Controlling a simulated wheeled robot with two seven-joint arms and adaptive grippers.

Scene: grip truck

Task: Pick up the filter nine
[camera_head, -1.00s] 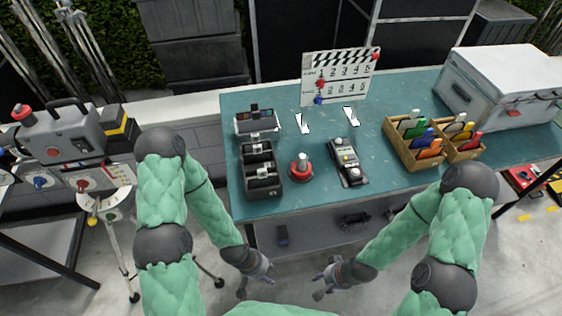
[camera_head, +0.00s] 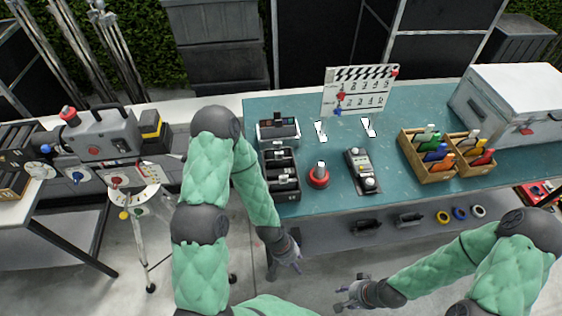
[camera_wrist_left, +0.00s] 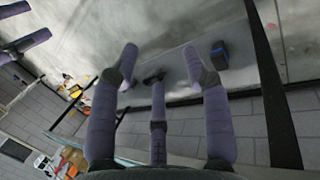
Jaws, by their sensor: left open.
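I cannot pick out a thing marked as filter nine; any label is too small to read. A black box with compartments (camera_head: 298,181) stands at the front left of the teal worktable (camera_head: 330,203), with small pale-topped items in it. My left gripper (camera_head: 292,262) is open and empty, below and in front of the table's left edge. Its spread purple fingers fill the left wrist view (camera_wrist_left: 158,75), with nothing between them. My right gripper (camera_head: 340,295) looks open and empty, low in front of the table, apart from everything.
On the table are a red-based knob (camera_head: 318,178), a grey controller (camera_head: 362,170), a clapperboard (camera_head: 357,92), wooden trays of coloured items (camera_head: 425,174) and a metal case (camera_head: 515,105). A lower shelf (camera_head: 335,232) holds dark items and rings. A tripod (camera_head: 136,215) stands left.

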